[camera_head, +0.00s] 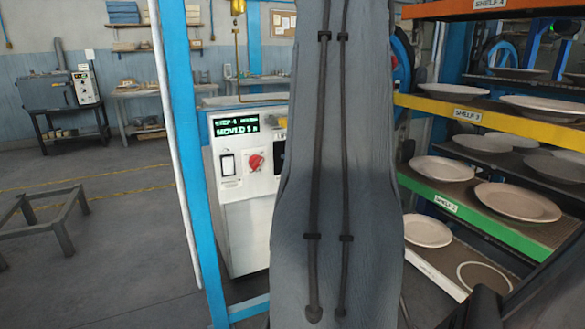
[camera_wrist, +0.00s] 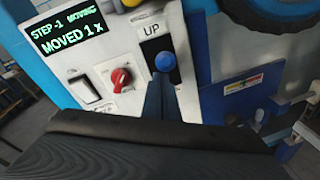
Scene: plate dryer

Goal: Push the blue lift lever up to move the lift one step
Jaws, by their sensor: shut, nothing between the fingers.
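In the wrist view the blue lift lever (camera_wrist: 166,62) shows its round knob in a dark slot, just under the UP label. My gripper (camera_wrist: 162,87) is shut and empty. Its tips are right below the knob in the picture; I cannot tell whether they touch it. The lower part of the lever and slot is hidden behind the fingers. The control panel (camera_head: 247,206) stands left of my arm in the head view, where my arm hides the lever. The green display (camera_wrist: 72,37) reads "STEP -1 MOVING" and "MOVED 1 x".
A red knob (camera_wrist: 123,104) and a rocker switch (camera_wrist: 84,89) sit left of the lever. A blue frame post (camera_head: 182,120) stands left of the panel. Plate-laden shelves, including the yellow-edged shelf (camera_head: 490,117), are at the right.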

